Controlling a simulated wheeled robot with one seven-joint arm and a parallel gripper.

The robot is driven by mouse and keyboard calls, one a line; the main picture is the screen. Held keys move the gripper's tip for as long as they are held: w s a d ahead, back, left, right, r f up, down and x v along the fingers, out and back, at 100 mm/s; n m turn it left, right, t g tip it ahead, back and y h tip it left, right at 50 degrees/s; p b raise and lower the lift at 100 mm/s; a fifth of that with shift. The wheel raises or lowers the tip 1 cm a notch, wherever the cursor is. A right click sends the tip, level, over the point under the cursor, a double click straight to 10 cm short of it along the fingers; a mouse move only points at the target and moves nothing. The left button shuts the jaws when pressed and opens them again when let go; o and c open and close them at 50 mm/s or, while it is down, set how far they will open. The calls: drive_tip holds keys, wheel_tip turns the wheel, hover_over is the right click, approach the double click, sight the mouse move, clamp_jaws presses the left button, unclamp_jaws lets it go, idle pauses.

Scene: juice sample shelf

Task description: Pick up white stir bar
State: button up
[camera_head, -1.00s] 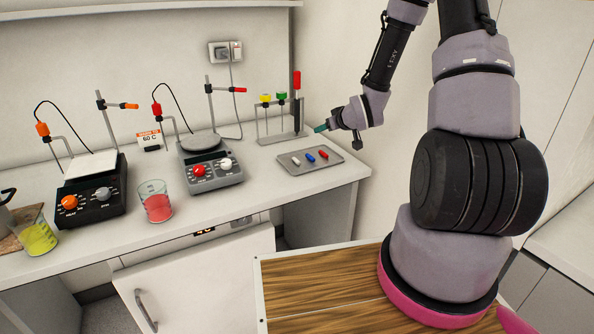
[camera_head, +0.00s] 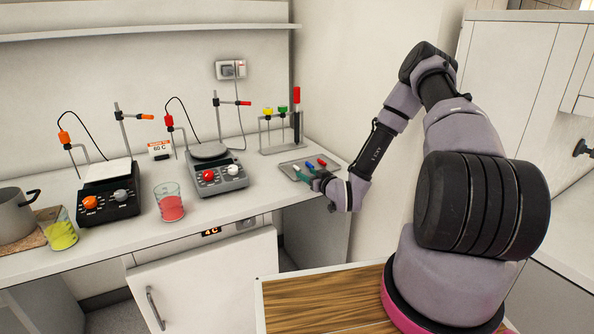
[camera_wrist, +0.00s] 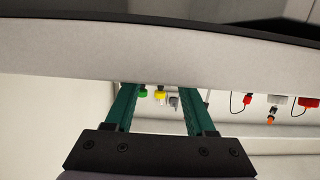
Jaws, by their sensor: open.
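The white stir bar (camera_head: 296,168) is a small pale piece at the left of the grey metal tray (camera_head: 286,166), partly hidden by my gripper. My gripper (camera_head: 305,176) has teal fingers and is at the front of the tray, close to the bars. I cannot tell whether it touches anything. In the wrist view its two fingers (camera_wrist: 158,95) are spread apart with nothing seen between them close up, and no stir bar shows there. A blue bar (camera_head: 310,168) and a red bar (camera_head: 321,162) lie to the right of the white one.
A rack with yellow and green caps (camera_head: 278,150) stands just behind the tray. A stirrer with a round plate (camera_head: 216,176) is to the left, then a beaker of red liquid (camera_head: 170,207). The wall is close on the right.

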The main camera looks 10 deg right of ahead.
sight(300, 170)
drive_tip(key=x, duration=0.6)
drive_tip(key=shift+s, duration=0.1)
clamp_jaws()
